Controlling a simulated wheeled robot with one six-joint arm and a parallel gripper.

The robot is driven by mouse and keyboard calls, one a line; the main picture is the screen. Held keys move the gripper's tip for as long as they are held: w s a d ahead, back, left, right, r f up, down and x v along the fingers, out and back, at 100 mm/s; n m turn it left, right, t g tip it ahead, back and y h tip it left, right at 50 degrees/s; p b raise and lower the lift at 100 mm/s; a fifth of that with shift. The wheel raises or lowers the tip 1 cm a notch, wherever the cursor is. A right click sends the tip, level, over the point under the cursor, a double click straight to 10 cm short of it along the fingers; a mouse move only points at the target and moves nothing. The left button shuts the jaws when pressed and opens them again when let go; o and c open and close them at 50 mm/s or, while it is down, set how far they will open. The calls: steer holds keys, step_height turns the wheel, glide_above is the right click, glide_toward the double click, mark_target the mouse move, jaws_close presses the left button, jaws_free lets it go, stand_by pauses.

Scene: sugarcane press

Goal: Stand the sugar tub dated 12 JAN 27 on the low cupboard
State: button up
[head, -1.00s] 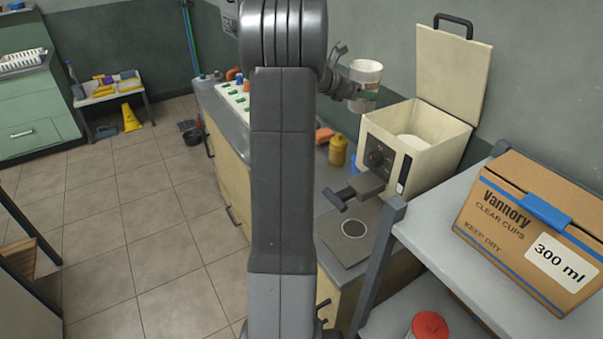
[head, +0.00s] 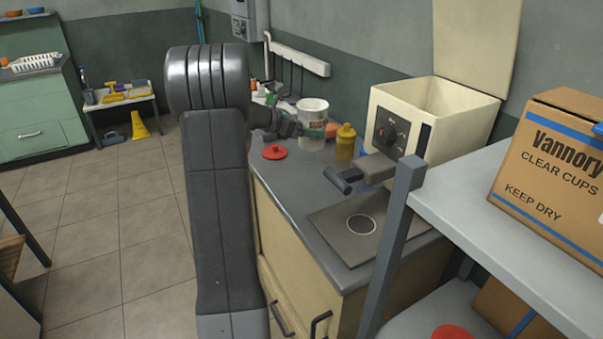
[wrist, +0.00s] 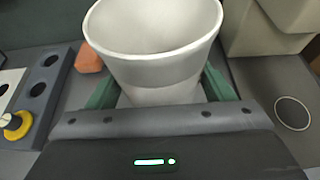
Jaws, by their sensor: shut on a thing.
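My gripper (head: 314,131) is shut on an open white tub (head: 313,106). I cannot tell which cupboard is the low one; a green cupboard (head: 35,120) stands far left.
A red lid (head: 275,152), a yellow bottle (head: 345,141) and an orange block (wrist: 90,58) are near the tub. A cream machine (head: 440,110) with an open lid stands right. A shelf (head: 480,215) holding a carton (head: 555,165) is at front right.

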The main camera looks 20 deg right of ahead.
steer(key=shift+w+a+f, duration=0.1)
steer(key=shift+a+f, duration=0.2)
steer(key=shift+f, duration=0.55)
step_height(320, 180, down, 9)
steer(key=shift+f+b, duration=0.1)
steer(key=shift+b, duration=0.75)
steer(key=shift+f, duration=0.1)
steer(key=shift+f, duration=0.2)
steer(key=o, duration=1.3)
steer(key=shift+r, duration=0.1)
steer(key=shift+a+r, duration=0.15)
steer(key=shift+r, duration=0.15)
steer(key=v, duration=1.1)
steer(key=shift+a+p, duration=0.35)
steer(key=shift+a, duration=0.05)
